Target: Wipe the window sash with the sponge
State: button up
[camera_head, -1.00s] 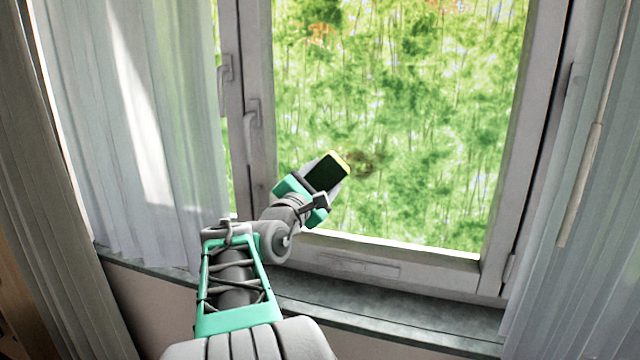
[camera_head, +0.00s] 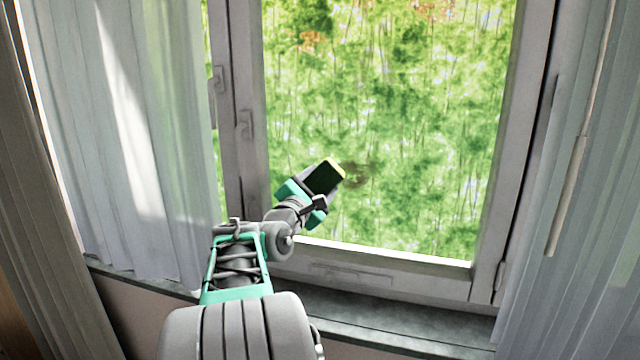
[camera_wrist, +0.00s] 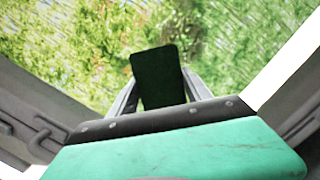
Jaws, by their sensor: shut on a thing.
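The window sash (camera_head: 380,262) is a grey frame around a large glass pane (camera_head: 420,130). A brownish dirt smudge (camera_head: 357,173) shows on the pane. My gripper (camera_head: 323,182) is shut on the sponge (camera_head: 325,178), which has a dark green face and a yellow edge. The sponge is in front of the lower left part of the pane, just left of the smudge. In the wrist view the sponge (camera_wrist: 158,76) stands out dark between the two fingers. I cannot tell whether it touches the glass.
A window handle (camera_head: 245,124) is on the sash's left side. Pale curtains hang at the left (camera_head: 120,130) and right (camera_head: 585,200). A stone sill (camera_head: 390,318) runs below the window. The space in front of the pane's right side is clear.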

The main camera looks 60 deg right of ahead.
aim_at(383, 180)
jog(key=shift+w+d+p, duration=0.15)
jog(key=shift+d+p, duration=0.35)
jog(key=shift+d, duration=0.4)
jog(key=shift+s+d+r+p, duration=0.1)
jog(key=shift+s+d+p, duration=0.3)
jog(key=shift+s, duration=1.25)
jog(key=shift+s+d+p, duration=0.15)
jog(key=shift+s+p, duration=0.6)
jog(key=shift+s, duration=0.85)
jog(key=shift+s+d+r+p, duration=0.1)
jog(key=shift+s+d+p, duration=0.3)
jog(key=shift+s, duration=1.25)
jog(key=shift+s+a+f, duration=0.1)
jog(key=shift+s+f, duration=0.05)
jog(key=shift+s, duration=0.2)
jog(key=shift+s+d+p, duration=0.15)
jog(key=shift+s+p, duration=0.15)
jog(key=shift+s, duration=0.5)
jog(key=shift+s+d+p, duration=0.1)
jog(key=shift+s+p, duration=0.2)
jog(key=shift+s, duration=0.45)
jog(key=shift+f+b, duration=0.1)
jog(key=shift+b, duration=0.2)
